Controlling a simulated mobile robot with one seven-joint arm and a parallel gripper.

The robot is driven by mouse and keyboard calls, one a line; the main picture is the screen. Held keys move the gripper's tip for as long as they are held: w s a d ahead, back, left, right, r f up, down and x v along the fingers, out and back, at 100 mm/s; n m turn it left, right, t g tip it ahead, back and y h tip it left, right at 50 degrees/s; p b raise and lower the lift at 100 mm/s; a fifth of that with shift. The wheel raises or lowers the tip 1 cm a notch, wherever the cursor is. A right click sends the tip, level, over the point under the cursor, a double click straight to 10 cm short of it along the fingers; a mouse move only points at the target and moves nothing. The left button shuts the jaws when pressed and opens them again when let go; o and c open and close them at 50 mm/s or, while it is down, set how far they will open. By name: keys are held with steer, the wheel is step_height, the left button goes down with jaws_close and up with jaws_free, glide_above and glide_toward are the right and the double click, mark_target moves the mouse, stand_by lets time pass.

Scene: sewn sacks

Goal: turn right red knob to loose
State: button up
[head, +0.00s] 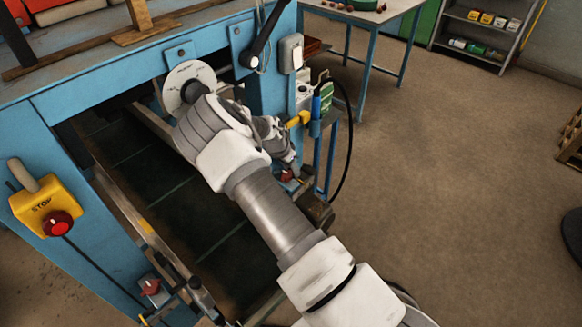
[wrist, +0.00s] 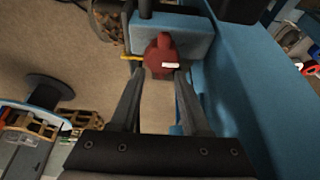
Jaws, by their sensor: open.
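The right red knob (wrist: 162,52) sits on a blue block in the wrist view, with a white mark on its near side. It also shows in the head view (head: 287,175), low on the right side of the blue machine and partly covered by my gripper. My gripper (wrist: 160,75) is open, with a finger on either side of the knob's near end. I cannot tell whether the fingers touch it. Another red knob (head: 150,287) sits at the lower left of the machine, away from my gripper.
A yellow stop box (head: 45,205) with a red button is on the left post. A white dial (head: 188,85) with a dark knob is behind my arm. A black cable hangs right of the machine. The brown floor (head: 440,180) to the right is mostly clear.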

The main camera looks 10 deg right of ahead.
steer(key=shift+f, duration=0.15)
steer(key=shift+c, duration=0.2)
jaws_close()
